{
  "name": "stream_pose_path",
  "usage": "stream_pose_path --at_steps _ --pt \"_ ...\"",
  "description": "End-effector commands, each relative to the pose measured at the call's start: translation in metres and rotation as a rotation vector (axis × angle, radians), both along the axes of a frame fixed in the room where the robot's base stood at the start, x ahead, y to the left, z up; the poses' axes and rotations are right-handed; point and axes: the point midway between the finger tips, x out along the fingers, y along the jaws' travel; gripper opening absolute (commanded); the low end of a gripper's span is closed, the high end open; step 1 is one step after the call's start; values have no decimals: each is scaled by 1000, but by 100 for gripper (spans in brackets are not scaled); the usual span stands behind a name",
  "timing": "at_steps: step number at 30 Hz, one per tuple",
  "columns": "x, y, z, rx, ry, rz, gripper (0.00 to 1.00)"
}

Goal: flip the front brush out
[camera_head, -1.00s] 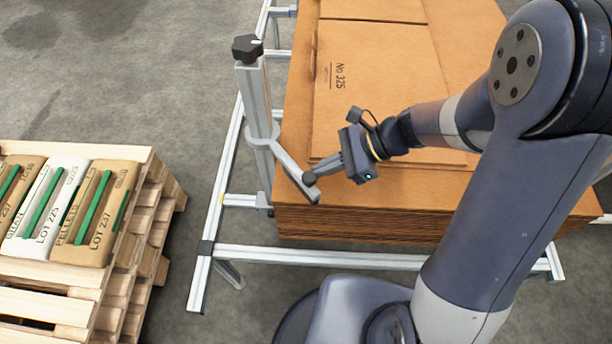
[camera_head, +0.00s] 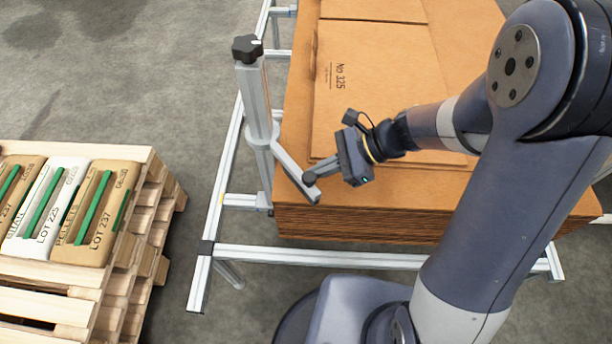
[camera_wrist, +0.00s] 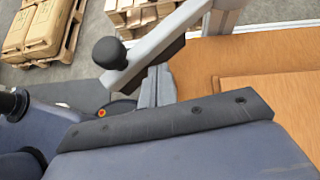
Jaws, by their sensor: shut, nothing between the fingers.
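The front brush is a short grey bar (camera_head: 290,168) on an upright post (camera_head: 257,105). It slants from the post over the near left corner of the cardboard stack (camera_head: 400,185). A black ball knob (camera_head: 309,178) sits near its free end. The knob (camera_wrist: 109,53) and bar (camera_wrist: 165,38) also show in the wrist view. My gripper (camera_head: 318,172) is shut and empty, with its fingertips beside the knob. The fingers (camera_wrist: 158,85) are just right of the knob in the wrist view and close to the bar. I cannot tell whether they touch.
A black star-shaped knob (camera_head: 247,47) tops the post. A metal frame (camera_head: 320,256) runs around the stack. A wooden pallet (camera_head: 125,275) with several sacks (camera_head: 97,215) stands at left. Bare floor lies between the pallet and the frame.

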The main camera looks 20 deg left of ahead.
Motion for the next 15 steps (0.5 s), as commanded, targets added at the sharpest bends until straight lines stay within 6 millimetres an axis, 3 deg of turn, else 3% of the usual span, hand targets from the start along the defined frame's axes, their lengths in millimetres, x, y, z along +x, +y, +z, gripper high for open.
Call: stream_pose_path --at_steps 15 --pt "-5 4 0 1 0 0 0"
